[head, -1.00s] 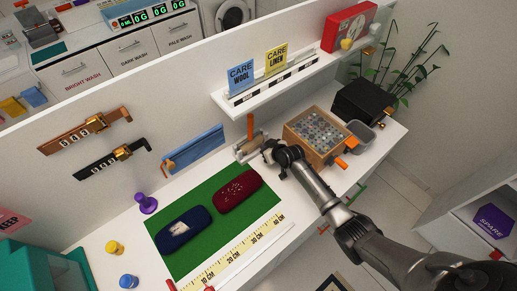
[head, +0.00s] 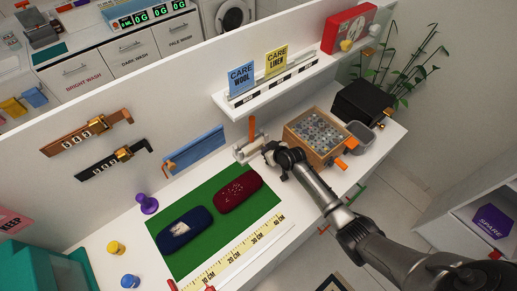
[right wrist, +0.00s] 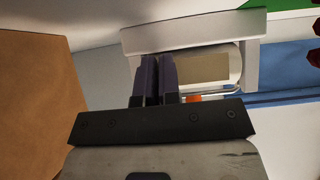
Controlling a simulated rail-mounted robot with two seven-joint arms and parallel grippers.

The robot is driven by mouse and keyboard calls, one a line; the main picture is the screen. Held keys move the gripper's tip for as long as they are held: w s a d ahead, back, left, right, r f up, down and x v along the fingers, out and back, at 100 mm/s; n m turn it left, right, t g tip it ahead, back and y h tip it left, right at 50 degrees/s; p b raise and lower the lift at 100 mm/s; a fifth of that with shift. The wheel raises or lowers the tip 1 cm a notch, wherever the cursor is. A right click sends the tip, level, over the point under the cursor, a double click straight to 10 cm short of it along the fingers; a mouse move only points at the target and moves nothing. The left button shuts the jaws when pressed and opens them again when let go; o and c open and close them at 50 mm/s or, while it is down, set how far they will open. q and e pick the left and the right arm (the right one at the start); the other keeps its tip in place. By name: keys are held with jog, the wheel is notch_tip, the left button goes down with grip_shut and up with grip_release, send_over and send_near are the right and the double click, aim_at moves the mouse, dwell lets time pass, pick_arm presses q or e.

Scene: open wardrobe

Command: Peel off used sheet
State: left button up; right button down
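A lint roller (head: 247,152) with an orange handle (head: 252,128) sits in a pale frame at the back of the white counter. In the right wrist view its white cylinder (right wrist: 236,66) carries a tan sheet patch (right wrist: 205,68). My right gripper (head: 266,153) is at the roller's right side. In the right wrist view its two dark purple fingers (right wrist: 158,72) are close together, in front of one end of the roller beside the tan patch. Whether a sheet edge lies between them is hidden. My left gripper is not in view.
A wooden box of grey pieces (head: 303,152) stands right of the roller, with a grey bin (head: 361,133) and black box (head: 362,103) beyond. A green mat (head: 190,255) holds a blue pad (head: 186,231) and a red pad (head: 237,191). A shelf (head: 275,84) overhangs behind.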

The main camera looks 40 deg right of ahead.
jog(key=shift+s+p, duration=0.35)
jog(key=shift+s, duration=0.15)
jog(key=shift+s+f+p, duration=0.1)
jog(key=shift+s+p, duration=0.25)
jog(key=shift+s, duration=0.2)
dwell(0.4)
jog(key=shift+d, duration=0.1)
jog(key=shift+s, duration=0.15)
jog(key=shift+s+p, duration=0.25)
jog(key=shift+p, duration=0.1)
jog(key=shift+s+d+f+p, duration=0.1)
jog(key=shift+s+p, duration=0.45)
jog(key=shift+s, duration=0.5)
jog(key=shift+s+d+f+p, duration=0.1)
jog(key=shift+s+p, duration=0.45)
jog(key=shift+s, duration=0.5)
